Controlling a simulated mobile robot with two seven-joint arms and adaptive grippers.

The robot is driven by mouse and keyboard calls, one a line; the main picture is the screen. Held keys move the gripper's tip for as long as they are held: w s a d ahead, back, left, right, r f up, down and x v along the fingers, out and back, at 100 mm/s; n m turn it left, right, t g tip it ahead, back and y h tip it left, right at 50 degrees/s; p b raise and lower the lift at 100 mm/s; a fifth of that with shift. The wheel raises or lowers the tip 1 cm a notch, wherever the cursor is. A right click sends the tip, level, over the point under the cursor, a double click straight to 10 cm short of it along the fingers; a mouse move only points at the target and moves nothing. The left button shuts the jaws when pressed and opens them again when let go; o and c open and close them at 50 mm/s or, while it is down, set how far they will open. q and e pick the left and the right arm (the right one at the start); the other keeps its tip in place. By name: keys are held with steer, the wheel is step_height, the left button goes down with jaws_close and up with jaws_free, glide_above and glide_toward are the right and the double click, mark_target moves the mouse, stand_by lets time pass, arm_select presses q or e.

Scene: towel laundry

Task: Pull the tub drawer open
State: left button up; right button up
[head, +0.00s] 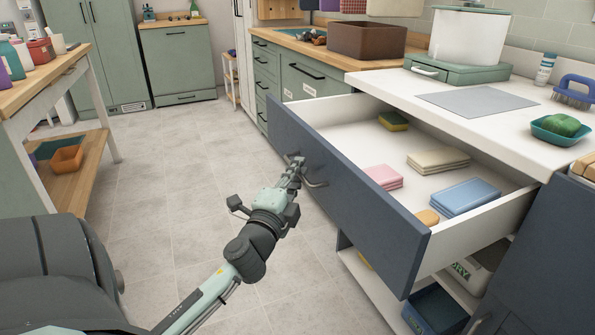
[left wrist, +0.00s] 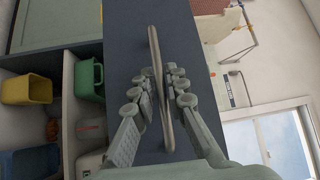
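A large drawer with a dark blue front (head: 345,190) and white inside stands pulled out below the white counter. My left gripper (head: 297,170) is at the bar handle (head: 314,182) on its front. In the left wrist view the handle (left wrist: 157,60) runs between the two fingers (left wrist: 160,85), which close in on it from both sides. The drawer holds pink (head: 383,177), blue (head: 464,197) and beige (head: 438,160) folded cloths and a yellow-green sponge (head: 393,121). My right gripper is not in view.
A white tub (head: 468,37) stands on a small green drawer box (head: 459,71) on the counter (head: 560,155). A teal bowl (head: 560,131) and a blue brush (head: 574,91) are at right. An open shelf with bins is below. The tiled floor (head: 165,160) at left is clear.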

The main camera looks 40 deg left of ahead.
arm_select(q)
steer(key=shift+o, duration=1.2)
steer(key=shift+s, duration=0.1)
steer(key=v, duration=0.7)
steer(key=shift+s+d, duration=0.1)
steer(key=shift+s, duration=0.05)
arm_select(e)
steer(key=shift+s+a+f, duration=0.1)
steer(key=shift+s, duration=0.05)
